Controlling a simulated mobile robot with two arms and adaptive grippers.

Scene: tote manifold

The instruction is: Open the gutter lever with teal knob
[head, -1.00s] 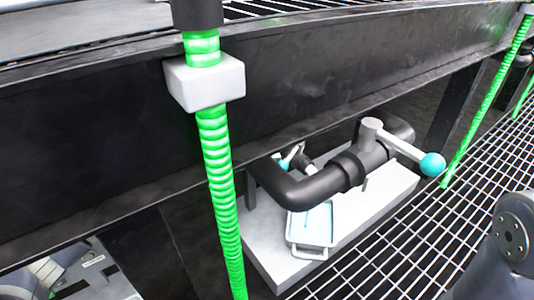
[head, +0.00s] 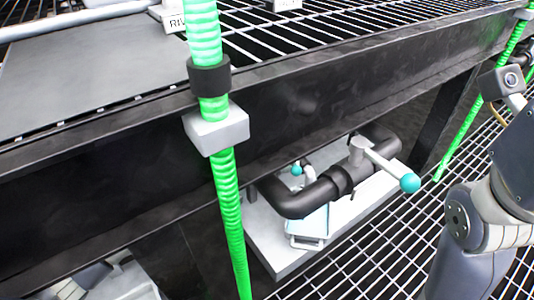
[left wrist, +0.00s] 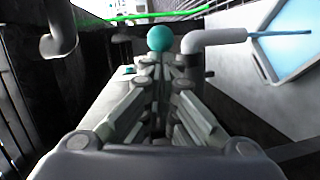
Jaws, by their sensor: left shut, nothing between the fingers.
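In the head view a black pipe (head: 305,203) runs over a pale base under the table frame. A grey lever with a large teal knob (head: 410,183) sticks out from it toward the right. A smaller teal knob (head: 297,170) shows behind the pipe, beside a short grey spout (head: 308,172). In the left wrist view a teal knob (left wrist: 159,38) lies just past the fingertips, next to the grey spout (left wrist: 215,38). My left gripper (left wrist: 165,78) is shut and empty; contact with the knob cannot be told. My right gripper is out of view.
A green ribbed hose (head: 228,200) hangs in front, through a grey block (head: 217,128). The black table beam (head: 120,130) hangs over the pipe. Wire grating (head: 390,255) covers the floor.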

